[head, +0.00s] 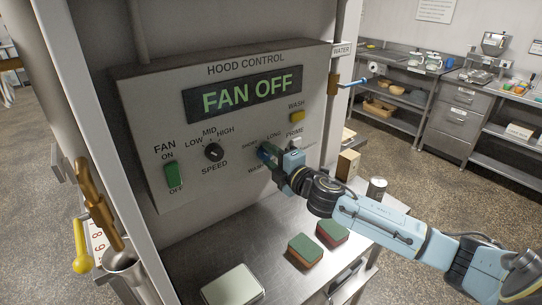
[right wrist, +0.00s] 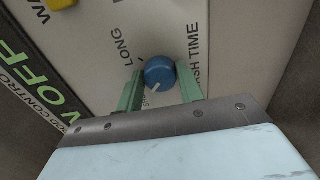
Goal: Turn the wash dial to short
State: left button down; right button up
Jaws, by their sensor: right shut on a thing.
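The wash time dial is a round blue knob (right wrist: 160,73) with a white pointer line, in the right wrist view. The pointer faces down and left there, toward a mostly hidden label beginning with S and away from LONG. My right gripper (right wrist: 160,82) has its two green fingers on either side of the knob and is shut on it. In the head view my right gripper (head: 268,153) reaches the lower right of the hood control panel (head: 145,105) and largely hides the dial. My left gripper is not in view.
The panel display (head: 250,94) reads FAN OFF. A yellow wash button (head: 297,117), a black speed knob (head: 214,152) and a green fan switch (head: 173,175) sit near the dial. Two sponges (head: 305,250) and a white box (head: 233,287) lie on the steel counter below.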

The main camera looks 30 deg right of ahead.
dwell(0.4)
jog(key=o, duration=1)
jog(key=shift+s+f, duration=0.1)
jog(key=shift+s, duration=0.5)
jog(key=s+d+b, duration=0.1)
jog(key=s+b, duration=0.1)
jog(key=s, duration=1)
jog(key=shift+s, duration=0.1)
